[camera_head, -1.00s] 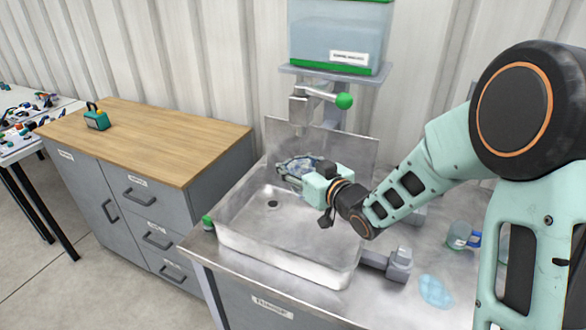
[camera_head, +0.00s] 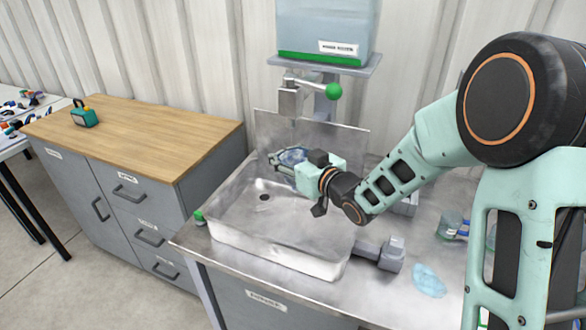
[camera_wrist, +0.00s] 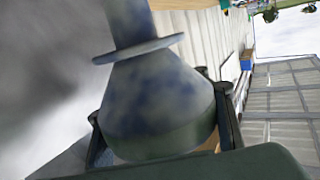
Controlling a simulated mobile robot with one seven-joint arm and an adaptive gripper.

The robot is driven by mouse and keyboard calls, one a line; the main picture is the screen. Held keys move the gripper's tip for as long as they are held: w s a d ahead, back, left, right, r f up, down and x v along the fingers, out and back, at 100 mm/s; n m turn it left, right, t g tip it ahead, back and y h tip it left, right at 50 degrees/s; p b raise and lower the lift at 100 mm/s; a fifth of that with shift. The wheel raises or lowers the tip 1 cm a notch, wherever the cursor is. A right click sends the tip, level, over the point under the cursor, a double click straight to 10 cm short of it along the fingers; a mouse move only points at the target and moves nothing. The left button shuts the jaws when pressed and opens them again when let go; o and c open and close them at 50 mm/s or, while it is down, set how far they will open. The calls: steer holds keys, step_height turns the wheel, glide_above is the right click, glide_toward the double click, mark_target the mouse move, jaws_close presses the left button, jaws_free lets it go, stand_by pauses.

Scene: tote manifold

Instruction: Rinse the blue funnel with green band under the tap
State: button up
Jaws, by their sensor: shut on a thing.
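The blue funnel with the green band (camera_wrist: 158,95) fills the middle of the wrist view, its surface mottled blue and its narrow spout toward the top. The dark green band runs around its wide end. In the head view the funnel (camera_head: 290,157) is small and partly hidden by my gripper. My gripper (camera_head: 284,164) is shut on the funnel, with a dark finger on each side in the wrist view. It holds the funnel over the back of the sink, below the tap (camera_head: 288,103). The tap has a green ball handle (camera_head: 334,91). I cannot tell whether water is running.
The metal sink basin (camera_head: 275,250) has a raised rim and an upright back panel (camera_head: 345,145). A tank (camera_head: 325,25) stands on a shelf above. A blue-handled container (camera_head: 451,226) and a light blue patch (camera_head: 430,281) are on the right counter. A wooden-topped cabinet (camera_head: 150,135) stands left.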

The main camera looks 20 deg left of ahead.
steer(key=shift+w+d, duration=0.15)
steer(key=shift+d, duration=0.2)
steer(key=shift+a, duration=0.1)
steer(key=shift+s+a+b, duration=0.25)
steer(key=shift+a+b, duration=0.2)
steer(key=shift+b, duration=0.05)
steer(key=shift+d, duration=0.15)
steer(key=shift+w+d, duration=0.25)
steer(key=shift+d, duration=0.15)
steer(key=shift+a, duration=0.2)
steer(key=shift+s+a+b, duration=0.25)
steer(key=shift+a+b, duration=0.1)
steer(key=shift+b, duration=0.1)
